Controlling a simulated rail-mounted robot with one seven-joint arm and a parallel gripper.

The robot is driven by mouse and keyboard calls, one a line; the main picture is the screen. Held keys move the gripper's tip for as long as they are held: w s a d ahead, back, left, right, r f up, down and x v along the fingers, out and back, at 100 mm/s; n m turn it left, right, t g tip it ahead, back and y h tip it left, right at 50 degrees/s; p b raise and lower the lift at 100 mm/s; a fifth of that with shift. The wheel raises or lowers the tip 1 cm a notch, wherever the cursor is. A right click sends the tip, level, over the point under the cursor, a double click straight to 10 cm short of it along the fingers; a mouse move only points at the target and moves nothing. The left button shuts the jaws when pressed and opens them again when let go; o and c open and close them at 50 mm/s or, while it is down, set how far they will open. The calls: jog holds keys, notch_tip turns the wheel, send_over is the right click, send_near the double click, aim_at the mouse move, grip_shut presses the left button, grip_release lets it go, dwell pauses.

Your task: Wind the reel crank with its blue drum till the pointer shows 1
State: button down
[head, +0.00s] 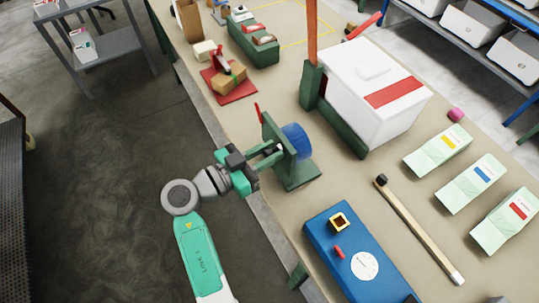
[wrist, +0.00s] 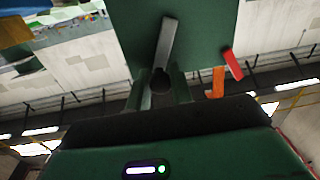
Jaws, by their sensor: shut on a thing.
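The reel has a green stand (head: 301,172) with a blue drum (head: 297,138) on its far side. My gripper (head: 272,154) is at the stand's near side. In the wrist view, a grey crank arm (wrist: 165,45) lies in front of the green plate (wrist: 205,35), tilted slightly off upright. Its dark knob (wrist: 160,82) sits between my two fingers, which are shut on it. A red strip (head: 257,111) stands at the stand's top left; a red piece (wrist: 232,63) shows beside the plate in the wrist view. I cannot read any pointer number.
A white box with a red band (head: 378,92) in a green frame stands just behind the reel. A blue panel (head: 350,250) lies to the front right. A red stand with a brown box (head: 229,80) is behind left. The table edge runs close under my arm.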

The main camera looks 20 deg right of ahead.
aim_at(267, 135)
jog(key=w+n, duration=0.1)
jog(key=n, duration=0.1)
jog(key=shift+w+a+r+n, duration=0.1)
jog(key=shift+w+r+n, duration=0.05)
jog(key=shift+n, duration=0.25)
jog(key=w+n, duration=0.1)
jog(key=n, duration=0.1)
jog(key=shift+w+a+n, duration=0.1)
jog(key=shift+n, duration=0.2)
jog(key=n, duration=0.1)
jog(key=w+n, duration=0.2)
jog(key=n, duration=0.1)
jog(key=shift+a+f+g+p, duration=0.2)
jog(key=shift+f+g+p, duration=0.05)
jog(key=shift+g+p, duration=0.15)
jog(key=n, duration=0.1)
jog(key=w+f+n, duration=0.1)
jog(key=n, duration=0.3)
jog(key=shift+w+a+f+g, duration=0.2)
jog(key=shift+w+f+g, duration=0.1)
jog(key=shift+w, duration=0.1)
jog(key=shift+w+a+f+n+g+b, duration=0.1)
jog(key=shift+w+f+n+b, duration=0.2)
jog(key=shift+n, duration=0.5)
jog(key=shift+s+d+f+n+g+b, duration=0.1)
jog(key=shift+f+n, duration=0.25)
jog(key=shift+n, duration=0.45)
jog(key=shift+w+a+f+n+g+b, duration=0.1)
jog(key=shift+w+f+n+b, duration=0.2)
jog(key=shift+n, duration=0.5)
